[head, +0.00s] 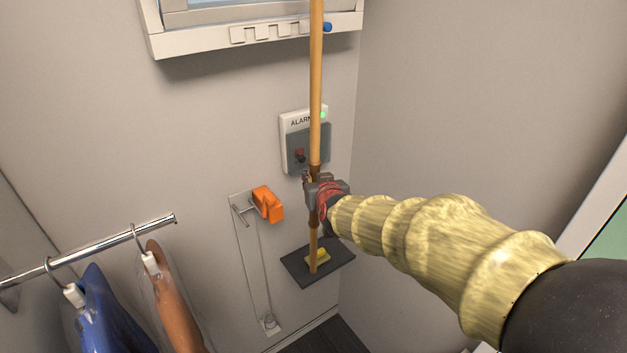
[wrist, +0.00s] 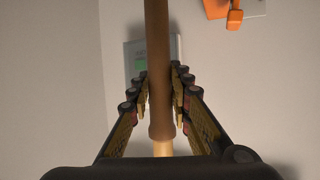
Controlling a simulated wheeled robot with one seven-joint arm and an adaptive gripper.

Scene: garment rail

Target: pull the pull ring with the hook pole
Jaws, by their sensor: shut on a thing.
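The hook pole (head: 316,90) is a long wooden rod standing nearly upright in the head view, with a darker brown grip section low down. Its top runs out of the picture, so its hook is hidden. My gripper (head: 316,188) is shut on the brown grip section. In the wrist view the fingers of my gripper (wrist: 159,85) lie on both sides of the pole (wrist: 158,45). The pole's lower end overlaps a dark shelf; I cannot tell if it touches. I see no pull ring in either view.
An alarm box (head: 291,125) is on the wall just behind the pole. An orange handle (head: 267,204) on a bracket is left of it. A yellow block (head: 320,256) lies on the dark shelf (head: 339,256). A rail (head: 110,245) with garments is lower left; a window frame (head: 200,40) is above.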

